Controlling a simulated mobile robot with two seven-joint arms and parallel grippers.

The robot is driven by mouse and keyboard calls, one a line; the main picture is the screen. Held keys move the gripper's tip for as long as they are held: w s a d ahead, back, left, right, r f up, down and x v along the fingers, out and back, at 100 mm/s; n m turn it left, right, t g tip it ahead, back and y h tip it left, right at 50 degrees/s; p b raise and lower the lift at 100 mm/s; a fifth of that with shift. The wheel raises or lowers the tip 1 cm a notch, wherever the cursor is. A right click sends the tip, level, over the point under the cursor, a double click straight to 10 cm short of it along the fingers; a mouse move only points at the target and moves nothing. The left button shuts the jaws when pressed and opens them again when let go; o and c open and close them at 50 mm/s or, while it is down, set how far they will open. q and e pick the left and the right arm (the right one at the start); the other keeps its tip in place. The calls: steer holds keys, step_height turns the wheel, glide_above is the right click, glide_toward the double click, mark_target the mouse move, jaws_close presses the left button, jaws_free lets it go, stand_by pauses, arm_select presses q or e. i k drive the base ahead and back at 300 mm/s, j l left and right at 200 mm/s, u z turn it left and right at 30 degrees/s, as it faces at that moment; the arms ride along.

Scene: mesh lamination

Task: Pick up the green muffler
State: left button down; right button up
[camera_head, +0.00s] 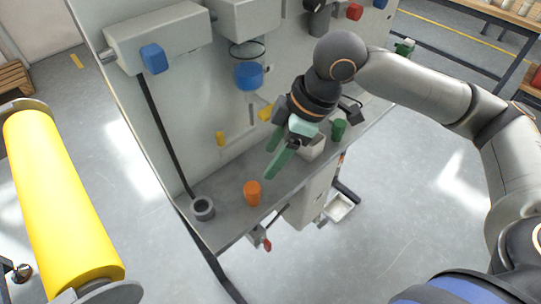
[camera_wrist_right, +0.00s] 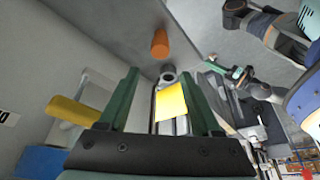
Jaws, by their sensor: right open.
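A small green cylinder, the green muffler (camera_head: 339,130), stands on the grey shelf of the machine in the head view, right of my right gripper. My right gripper (camera_head: 269,163) has green fingers, spread apart, and hangs over the shelf, left of the muffler. In the right wrist view the open gripper (camera_wrist_right: 160,72) shows no muffler between its fingers; a yellow piece shows in the gap, its depth unclear. I cannot make out the muffler in that view. My left gripper is not seen in the head view.
An orange cylinder (camera_head: 252,193) and a grey ring (camera_head: 203,209) stand on the shelf (camera_head: 228,208), left of the gripper. A pale block (camera_head: 312,148) sits near the muffler. The machine's wall (camera_head: 185,100) carries blue and yellow parts. A large yellow roll (camera_head: 60,205) is at left.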

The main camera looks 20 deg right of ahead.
mark_target(339, 127)
steer(key=z, duration=1.25)
